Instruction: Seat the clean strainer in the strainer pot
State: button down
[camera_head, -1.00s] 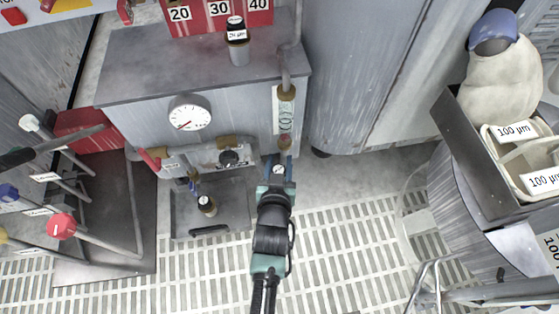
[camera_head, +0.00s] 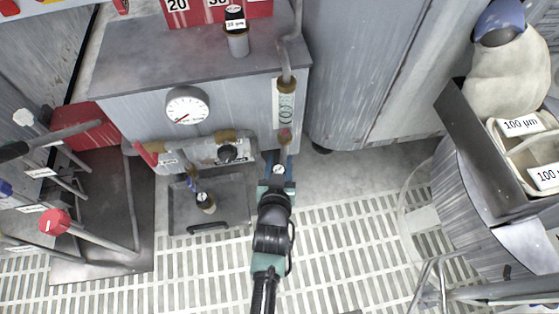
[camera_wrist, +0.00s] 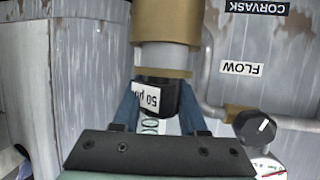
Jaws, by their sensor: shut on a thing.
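My gripper (camera_wrist: 158,112) is shut on the black cap of a strainer (camera_wrist: 157,95) labelled 50 µm. In the wrist view, which looks upside down, a brass band and a grey cylinder (camera_wrist: 165,57) continue from the cap to a wider brass part (camera_wrist: 168,20), apparently the strainer pot. I cannot tell how deep the strainer sits. In the head view my gripper (camera_head: 278,178) is in front of the cabinet's right end, below the sight glass, with a small round white top between its fingers. The pot is hidden there by my gripper.
A second black-capped strainer (camera_head: 236,42) stands on the cabinet top (camera_head: 170,50). Another black-capped item (camera_head: 205,201) is in the floor tray (camera_head: 230,200). A sight glass (camera_head: 285,105) and a black knob (camera_wrist: 255,127) are close to my gripper.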

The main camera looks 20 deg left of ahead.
jog(key=shift+f+b, duration=0.6)
jog(key=shift+f, duration=0.15)
jog(key=shift+c, duration=1.8)
grip_release()
jog(key=shift+s, duration=0.1)
jog(key=p+v, duration=0.8)
jog(key=v, duration=0.4)
jog(key=shift+s+r, duration=0.2)
jog(key=shift+s, duration=0.1)
jog(key=shift+d, duration=0.15)
